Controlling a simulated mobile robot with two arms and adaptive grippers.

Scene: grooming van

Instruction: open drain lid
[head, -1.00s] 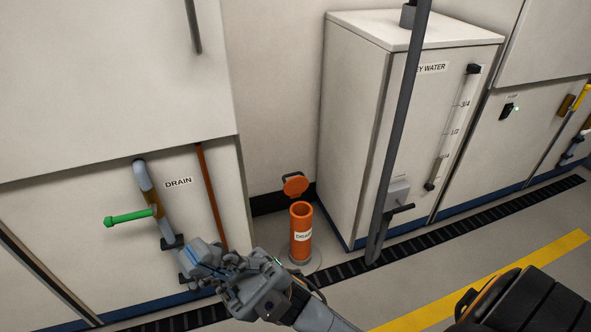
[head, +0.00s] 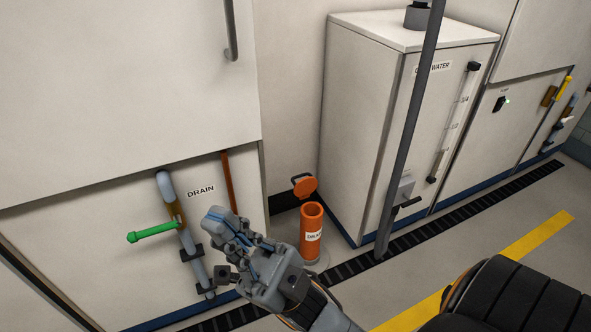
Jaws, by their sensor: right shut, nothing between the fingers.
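The orange drain pipe (head: 311,224) stands upright from the floor, with a white label on its front. Its orange round lid (head: 304,187) is tilted up behind the pipe's top, and the pipe's mouth shows open. My right gripper (head: 226,246) is shut and empty. It is in front and to the left of the pipe, apart from the lid. My left gripper is not in view.
A green-handled valve (head: 153,232) sits on a grey pipe by the DRAIN sign (head: 201,191) at left. A white water tank (head: 365,130) stands behind right, with a dark pole in front. A floor grate (head: 450,216) runs along the cabinets.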

